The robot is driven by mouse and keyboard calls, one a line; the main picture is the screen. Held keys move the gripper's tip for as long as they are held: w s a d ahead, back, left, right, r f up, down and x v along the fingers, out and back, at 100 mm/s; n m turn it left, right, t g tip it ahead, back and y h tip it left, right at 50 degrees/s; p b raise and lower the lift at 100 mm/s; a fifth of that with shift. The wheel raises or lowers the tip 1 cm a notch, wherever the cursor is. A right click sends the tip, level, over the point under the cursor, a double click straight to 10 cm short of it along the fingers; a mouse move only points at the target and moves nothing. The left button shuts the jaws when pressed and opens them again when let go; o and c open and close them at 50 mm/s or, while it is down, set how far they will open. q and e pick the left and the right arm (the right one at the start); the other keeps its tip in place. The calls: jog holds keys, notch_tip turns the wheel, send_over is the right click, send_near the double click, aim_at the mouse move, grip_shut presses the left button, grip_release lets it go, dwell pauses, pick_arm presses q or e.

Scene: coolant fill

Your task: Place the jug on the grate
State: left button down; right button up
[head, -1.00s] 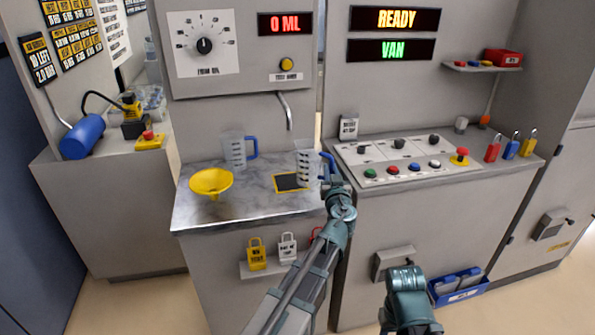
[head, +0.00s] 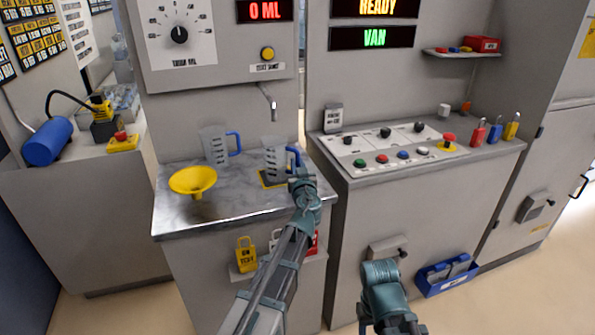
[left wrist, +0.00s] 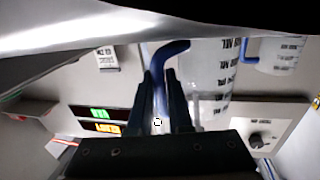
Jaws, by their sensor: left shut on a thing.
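The held jug (head: 274,161) is clear with dark markings and a blue handle. It stands upright over the yellow-edged black grate (head: 263,181), hiding most of it. I cannot tell whether its base touches the grate. My left gripper (head: 299,180) is shut on its handle, from the right and front. In the left wrist view, which is upside down, the fingers (left wrist: 168,100) close around the blue handle beside the jug's wall (left wrist: 208,75).
A second blue-handled jug (head: 215,146) stands on the counter (head: 190,222), left of the held one. A yellow funnel (head: 193,181) is at the front left. A spout (head: 270,100) hangs above the grate. A button panel (head: 400,150) is to the right.

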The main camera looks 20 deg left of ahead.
pick_arm(q)
jog(key=shift+f, duration=0.2)
jog(key=c, duration=0.8)
grip_release()
jog(key=shift+r, duration=0.1)
jog(key=shift+c, duration=0.2)
jog(key=shift+r, duration=0.2)
jog(key=v, duration=1.2)
jog(key=shift+f, duration=0.1)
